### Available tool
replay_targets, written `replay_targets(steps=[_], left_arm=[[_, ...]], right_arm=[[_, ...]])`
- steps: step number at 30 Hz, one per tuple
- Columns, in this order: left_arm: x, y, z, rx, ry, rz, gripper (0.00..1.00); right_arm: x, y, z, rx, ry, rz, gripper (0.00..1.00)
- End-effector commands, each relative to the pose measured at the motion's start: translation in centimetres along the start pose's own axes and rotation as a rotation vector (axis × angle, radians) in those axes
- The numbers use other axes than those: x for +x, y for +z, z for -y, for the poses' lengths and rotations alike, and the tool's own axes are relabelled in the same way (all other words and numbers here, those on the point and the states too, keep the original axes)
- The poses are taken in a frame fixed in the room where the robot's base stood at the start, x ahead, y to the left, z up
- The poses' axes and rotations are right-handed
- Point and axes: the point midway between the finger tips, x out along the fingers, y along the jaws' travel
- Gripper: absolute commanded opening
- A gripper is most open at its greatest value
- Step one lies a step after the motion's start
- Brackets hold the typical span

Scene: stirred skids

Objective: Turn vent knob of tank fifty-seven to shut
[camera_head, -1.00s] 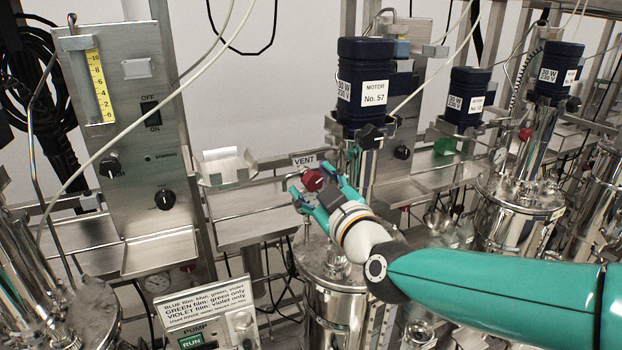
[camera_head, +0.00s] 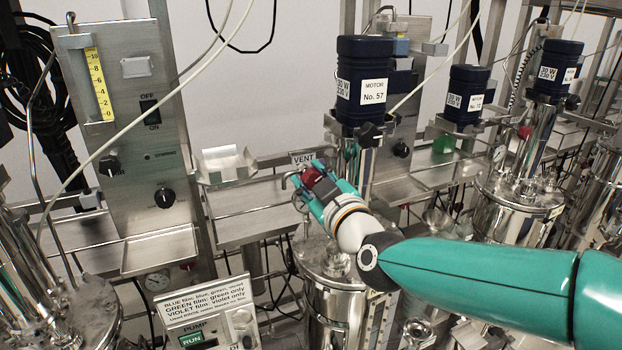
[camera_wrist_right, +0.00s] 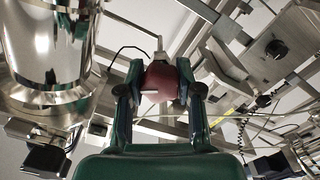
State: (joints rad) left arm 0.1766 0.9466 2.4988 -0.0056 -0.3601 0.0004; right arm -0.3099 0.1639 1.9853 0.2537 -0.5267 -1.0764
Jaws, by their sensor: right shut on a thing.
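The red vent knob (camera_head: 313,177) sits under the VENT label (camera_head: 303,158), above the lid of the steel tank (camera_head: 330,262) below motor No. 57 (camera_head: 362,80). My right gripper (camera_head: 318,183) is shut on the knob, with one finger on each side of it. The right wrist view shows the dark red knob (camera_wrist_right: 162,82) between the two fingers, with a pale mark on its face. The fingers hide part of the knob in the head view. My left gripper is not in view.
A steel control panel (camera_head: 125,120) with black knobs stands at the left. A pump box (camera_head: 210,312) with a printed sign is at the lower left. More tanks with motors (camera_head: 466,97) stand at the right. Thin hoses hang across the scene.

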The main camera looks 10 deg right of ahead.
Motion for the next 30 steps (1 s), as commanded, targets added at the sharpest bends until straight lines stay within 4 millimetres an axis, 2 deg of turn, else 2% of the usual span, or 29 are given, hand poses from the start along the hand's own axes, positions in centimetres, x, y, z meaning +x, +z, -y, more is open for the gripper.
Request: replay_targets(steps=[11, 30], left_arm=[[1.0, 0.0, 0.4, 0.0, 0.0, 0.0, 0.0], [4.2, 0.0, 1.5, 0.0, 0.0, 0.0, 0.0]], right_arm=[[0.0, 0.2, 0.2, 0.119, -0.002, 0.001, 0.0], [0.0, 0.3, 0.1, 0.688, -0.001, 0.002, 0.0]])
